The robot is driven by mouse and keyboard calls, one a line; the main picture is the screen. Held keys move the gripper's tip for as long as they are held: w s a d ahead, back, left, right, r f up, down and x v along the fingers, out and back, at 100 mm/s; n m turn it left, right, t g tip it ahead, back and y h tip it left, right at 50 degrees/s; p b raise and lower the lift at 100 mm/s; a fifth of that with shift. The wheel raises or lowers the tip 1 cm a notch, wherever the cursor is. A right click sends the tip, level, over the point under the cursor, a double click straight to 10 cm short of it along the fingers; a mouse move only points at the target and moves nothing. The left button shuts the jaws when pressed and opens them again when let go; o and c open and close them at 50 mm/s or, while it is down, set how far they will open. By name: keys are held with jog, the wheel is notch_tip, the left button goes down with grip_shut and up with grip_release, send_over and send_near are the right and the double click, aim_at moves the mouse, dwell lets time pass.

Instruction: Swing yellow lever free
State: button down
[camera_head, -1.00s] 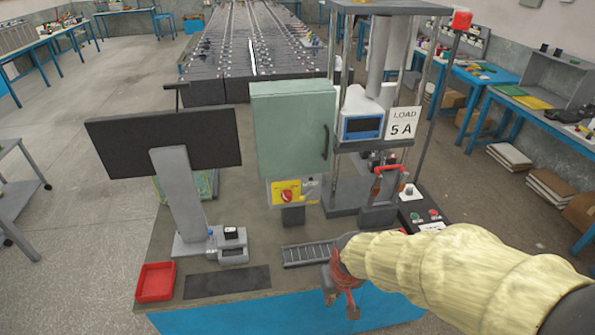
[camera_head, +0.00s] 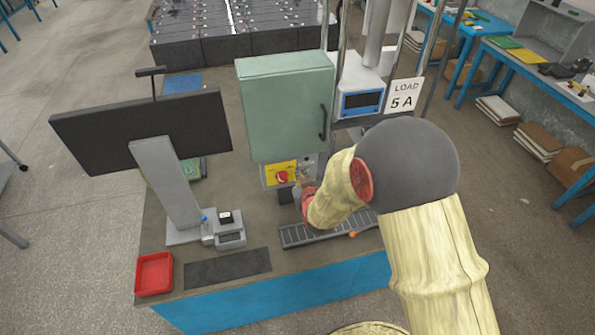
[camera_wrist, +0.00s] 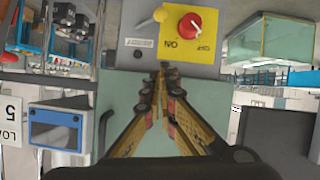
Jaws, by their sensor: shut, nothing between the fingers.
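A grey switch box (camera_head: 290,172) sits under the green cabinet. It bears a yellow plate (camera_head: 278,175) with a red knob (camera_head: 283,177); the knob also shows in the wrist view (camera_wrist: 190,25), beside OFF and ON lettering. A small yellow-tipped piece (camera_wrist: 160,15), possibly the yellow lever, stands beside the plate in the wrist view. My gripper (camera_wrist: 162,72) is shut and empty, with its fingertips just short of the box in that picture; I cannot tell the exact gap. In the head view my gripper (camera_head: 306,198) is close to the box, partly hidden by my wrist.
The green cabinet (camera_head: 285,105) with a dark handle is above the box. A load tester with a display (camera_head: 362,102) stands to its right. A monitor (camera_head: 150,130), a red tray (camera_head: 154,274) and a dark mat (camera_head: 228,268) are to the left. A slotted rail (camera_head: 300,236) lies in front.

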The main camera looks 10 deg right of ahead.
aim_at(295, 161)
jog(key=shift+w, duration=0.2)
jog(key=x, duration=1)
jog(key=shift+s, duration=0.1)
jog(key=f, duration=0.3)
jog(key=shift+s+d+f, duration=0.15)
jog(key=shift+s+d, duration=0.1)
jog(key=shift+s, duration=0.1)
jog(key=shift+s+f, duration=0.1)
jog(key=shift+f, duration=0.15)
jog(key=shift+f, duration=0.1)
